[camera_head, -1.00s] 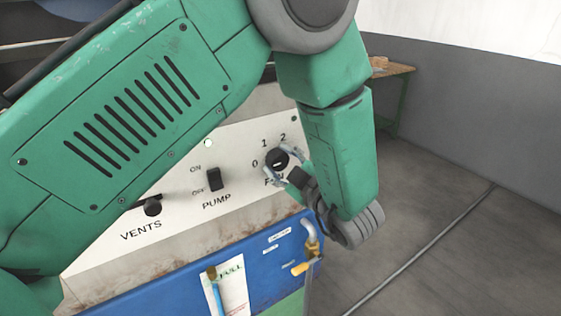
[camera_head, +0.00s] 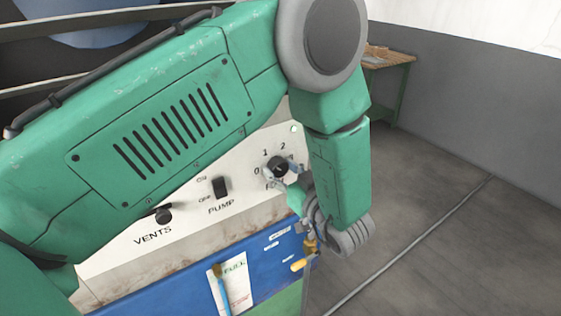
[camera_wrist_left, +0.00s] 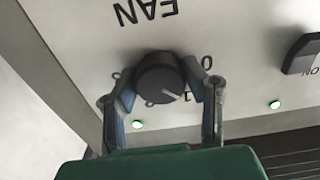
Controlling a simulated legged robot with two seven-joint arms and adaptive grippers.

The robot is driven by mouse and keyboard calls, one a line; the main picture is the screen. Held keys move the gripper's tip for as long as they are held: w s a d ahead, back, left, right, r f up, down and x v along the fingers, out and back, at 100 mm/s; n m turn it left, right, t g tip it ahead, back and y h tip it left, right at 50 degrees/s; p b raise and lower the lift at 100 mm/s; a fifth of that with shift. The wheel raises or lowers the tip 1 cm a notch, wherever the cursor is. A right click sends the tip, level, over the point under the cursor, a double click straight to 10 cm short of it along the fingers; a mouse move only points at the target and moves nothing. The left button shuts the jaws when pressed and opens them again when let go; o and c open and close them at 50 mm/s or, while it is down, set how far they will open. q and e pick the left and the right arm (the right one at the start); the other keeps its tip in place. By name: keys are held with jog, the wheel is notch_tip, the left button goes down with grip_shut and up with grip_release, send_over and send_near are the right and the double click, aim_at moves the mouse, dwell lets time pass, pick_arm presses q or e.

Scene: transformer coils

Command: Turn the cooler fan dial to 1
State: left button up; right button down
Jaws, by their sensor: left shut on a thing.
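The cooler fan dial (camera_head: 278,165) is a round black knob on the white panel, with 0, 1 and 2 printed around it. My left gripper (camera_head: 275,174) is at the dial, its arm coming down on the right side of it. In the left wrist view, the two fingers (camera_wrist_left: 163,92) are shut on the dial (camera_wrist_left: 159,75), one on each side. That view is upside down, and the dial's pale pointer line points toward the 1. My right gripper is not in view.
The pump switch (camera_head: 221,187) and vents knob (camera_head: 163,215) are left of the dial on the same panel. Below is a blue box front (camera_head: 190,273) with a white FULL tag (camera_head: 236,288) and a yellow-handled valve (camera_head: 301,264). Open floor is on the right.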

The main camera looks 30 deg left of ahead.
pick_arm(q)
jog(key=shift+d+f+m+p, duration=0.15)
jog(key=shift+m+p, duration=0.55)
jog(key=shift+m, duration=0.9)
jog(key=o, duration=1.1)
jog(key=shift+o, duration=0.2)
jog(key=shift+d, duration=0.1)
jog(key=shift+d, duration=0.2)
jog(key=v, duration=1.1)
jog(key=shift+d, duration=0.35)
